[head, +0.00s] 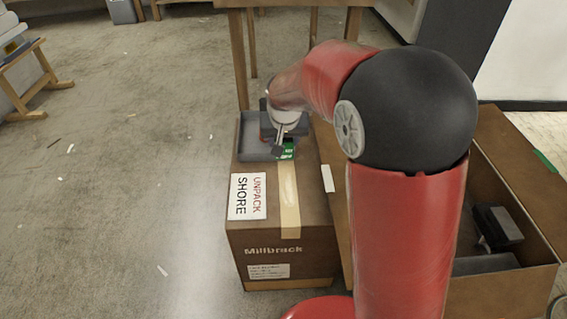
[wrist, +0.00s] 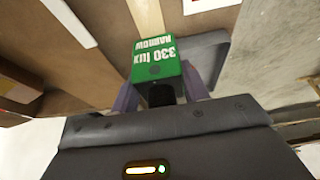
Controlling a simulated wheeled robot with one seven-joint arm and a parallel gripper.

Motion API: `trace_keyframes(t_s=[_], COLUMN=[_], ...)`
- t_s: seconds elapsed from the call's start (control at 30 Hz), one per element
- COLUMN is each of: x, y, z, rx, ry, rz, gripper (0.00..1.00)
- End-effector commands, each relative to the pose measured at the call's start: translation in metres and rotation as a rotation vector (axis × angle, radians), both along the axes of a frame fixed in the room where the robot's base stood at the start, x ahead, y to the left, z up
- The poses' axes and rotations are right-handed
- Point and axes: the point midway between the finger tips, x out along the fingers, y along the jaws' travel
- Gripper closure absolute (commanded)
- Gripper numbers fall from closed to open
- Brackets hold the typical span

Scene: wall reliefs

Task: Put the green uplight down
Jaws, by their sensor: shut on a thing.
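The green uplight (wrist: 158,58) is a small block with white lettering reading "330 lux NARROW" in the wrist view. My gripper (wrist: 160,92) is shut on it, with a finger on each side. In the head view the uplight (head: 288,149) shows as a small green patch beside my gripper (head: 281,143), partly hidden by it. Both are over the right part of a shallow grey tray (head: 250,148), on top of a closed cardboard box (head: 262,205). I cannot tell whether the uplight touches the tray or the box.
The closed box bears an "UNPACK SHORE" label (head: 247,196) and tape. An open box (head: 543,245) with dark items (head: 497,227) stands at the right, partly behind my arm. A wooden table (head: 239,55) stands behind the closed box. Concrete floor (head: 120,170) on the left is mostly clear.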

Motion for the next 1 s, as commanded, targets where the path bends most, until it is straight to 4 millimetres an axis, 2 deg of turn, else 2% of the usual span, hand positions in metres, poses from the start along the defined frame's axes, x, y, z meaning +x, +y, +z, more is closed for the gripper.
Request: trace_keyframes(t_s=[0.03,0.1,0.37,0.57,1.0], x=[-0.001,0.000,0.000,0.000,0.000], y=[0.000,0.000,0.000,0.000,0.000], z=[-0.014,-0.028,-0.053,-0.083,-0.092], rx=[-0.001,-0.001,0.000,-0.001,0.001], ry=[0.004,0.003,0.000,0.002,-0.002], rz=[0.001,0.000,-0.001,-0.001,-0.001], gripper=[0.81,0.81,0.81,0.81,0.81])
